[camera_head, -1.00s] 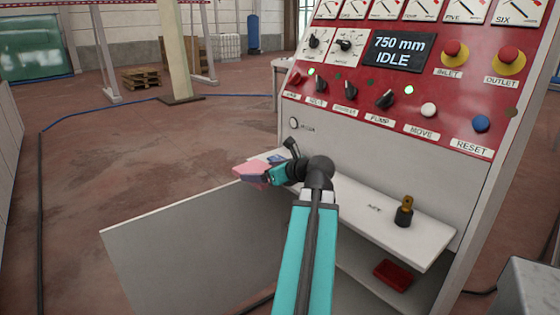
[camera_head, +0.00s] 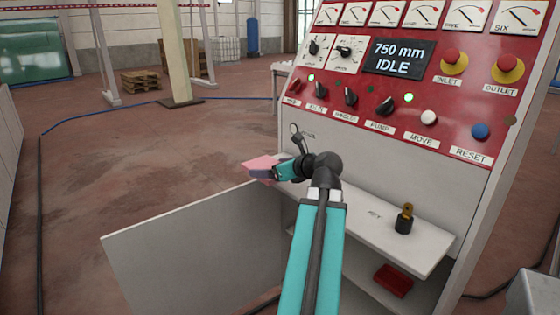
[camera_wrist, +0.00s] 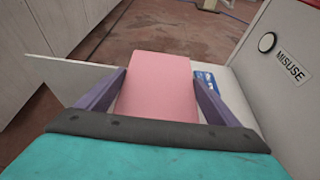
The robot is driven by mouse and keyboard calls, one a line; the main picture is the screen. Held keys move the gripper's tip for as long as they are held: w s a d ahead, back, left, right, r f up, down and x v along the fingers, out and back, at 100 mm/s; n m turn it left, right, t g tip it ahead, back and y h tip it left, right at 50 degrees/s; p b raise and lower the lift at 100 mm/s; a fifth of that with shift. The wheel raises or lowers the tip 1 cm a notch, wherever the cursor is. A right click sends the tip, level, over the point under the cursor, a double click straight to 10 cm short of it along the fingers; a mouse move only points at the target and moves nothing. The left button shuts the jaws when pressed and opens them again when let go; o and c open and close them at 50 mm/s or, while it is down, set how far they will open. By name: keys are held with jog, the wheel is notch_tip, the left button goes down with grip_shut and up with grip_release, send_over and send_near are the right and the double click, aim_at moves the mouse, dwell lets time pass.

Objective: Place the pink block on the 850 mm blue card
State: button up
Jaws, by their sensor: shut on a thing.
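The pink block (camera_wrist: 158,85) is between the two purple fingers of my gripper (camera_wrist: 155,92) in the wrist view. My gripper is shut on it. In the head view the pink block (camera_head: 260,163) juts out left of my gripper (camera_head: 268,171), above the left end of the white shelf. A blue card (camera_wrist: 207,82) lies on the shelf just right of the block in the wrist view, partly hidden by a finger and the block. Its print is too small to read. In the head view I cannot make the card out behind my gripper.
The white shelf (camera_head: 385,222) runs below the red control panel (camera_head: 400,80), whose display reads 750 mm IDLE. A dark knob with a brass key-like top (camera_head: 404,220) stands at the shelf's right. A red item (camera_head: 393,280) lies below. An open panel door (camera_head: 200,250) stands at front left.

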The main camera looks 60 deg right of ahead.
jog(key=shift+w+d+r+p, duration=0.15)
jog(key=shift+d+p, duration=0.2)
jog(key=shift+p, duration=1.05)
jog(key=shift+w+d+r+p, duration=0.1)
jog(key=shift+d+p, duration=0.25)
jog(key=shift+p, duration=1.05)
jog(key=p, duration=0.5)
jog(key=shift+w+d+f, duration=0.1)
jog(key=shift+d+f, duration=0.05)
jog(key=shift+d, duration=0.25)
jog(key=w+d+p, duration=0.1)
jog(key=d, duration=0.3)
jog(key=w+d+f+p, duration=0.1)
jog(key=d, duration=0.3)
jog(key=w+d+p, duration=0.1)
jog(key=w+d, duration=0.1)
jog(key=d, duration=0.2)
jog(key=shift+d+f+p, duration=0.3)
jog(key=shift+d, duration=0.05)
jog(key=shift+f, duration=0.1)
jog(key=shift+f+p, duration=0.7)
jog(key=shift+f, duration=0.95)
jog(key=shift+f, duration=0.2)
jog(key=o, duration=1.1)
jog(key=shift+c, duration=0.2)
